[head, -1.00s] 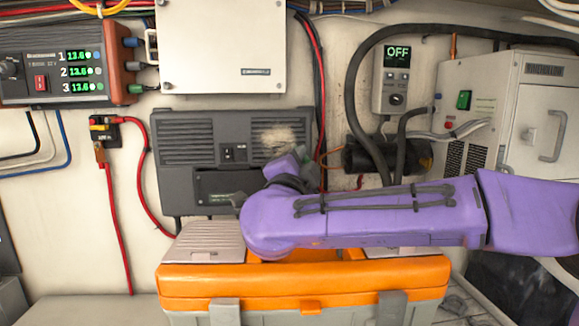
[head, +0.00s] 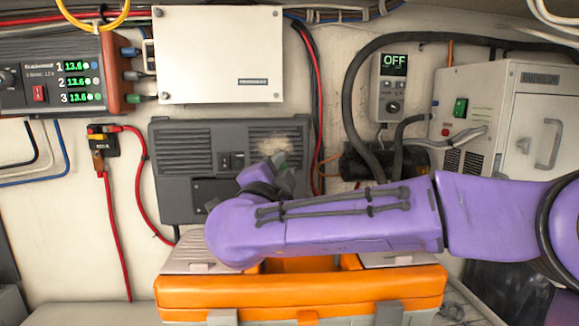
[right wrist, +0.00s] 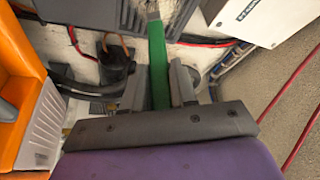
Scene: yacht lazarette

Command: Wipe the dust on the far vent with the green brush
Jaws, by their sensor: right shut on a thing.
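The green brush (right wrist: 158,68) is held between the fingers of my right gripper (right wrist: 162,85) in the right wrist view. Its grey tip points toward a dark grey louvred panel (right wrist: 98,14). In the head view my right gripper (head: 282,172) is in front of the grey wall unit (head: 180,208), just below a pale dust patch (head: 273,147) on its right-hand vent (head: 290,138). The brush is mostly hidden there, and I cannot tell whether it touches the vent. My left gripper is out of view.
An orange-lidded box (head: 300,290) stands below my right arm. A white box (head: 220,55) is above the wall unit. Red cables (head: 138,150) hang left of it, and a thick black hose (head: 348,100) and controller (head: 390,85) are to its right.

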